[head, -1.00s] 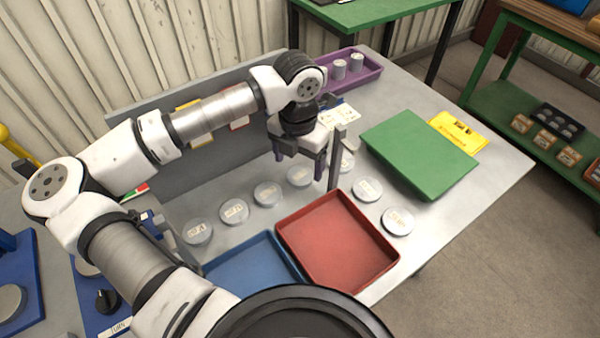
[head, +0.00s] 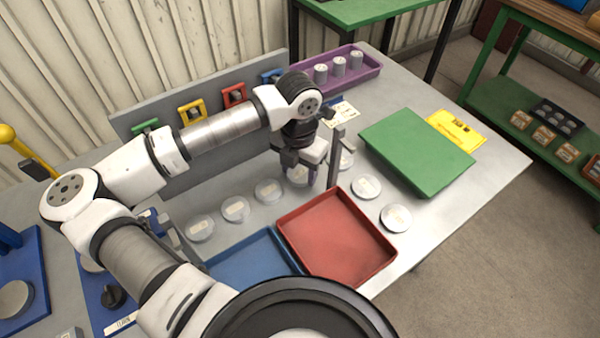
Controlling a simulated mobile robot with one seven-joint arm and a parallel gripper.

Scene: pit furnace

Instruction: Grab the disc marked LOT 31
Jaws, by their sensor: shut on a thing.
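Several pale round discs stand in a row on the grey bench, among them discs at the left (head: 201,228), (head: 235,209) and (head: 268,190). More discs (head: 366,186) (head: 396,217) lie to the right of the red tray. Their labels are too small to read, so I cannot tell which is LOT 31. My gripper (head: 298,172) points down at the row behind the red tray and is shut on a disc (head: 298,180), partly hidden by the fingers. I cannot tell whether that disc is off the bench.
A grey post (head: 334,160) stands close to the right of my gripper. A red tray (head: 335,240) and a blue tray (head: 250,258) lie in front. A green board (head: 417,152) is at right, a purple tray (head: 372,73) with cylinders behind, and an upright grey panel (head: 200,150) at back left.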

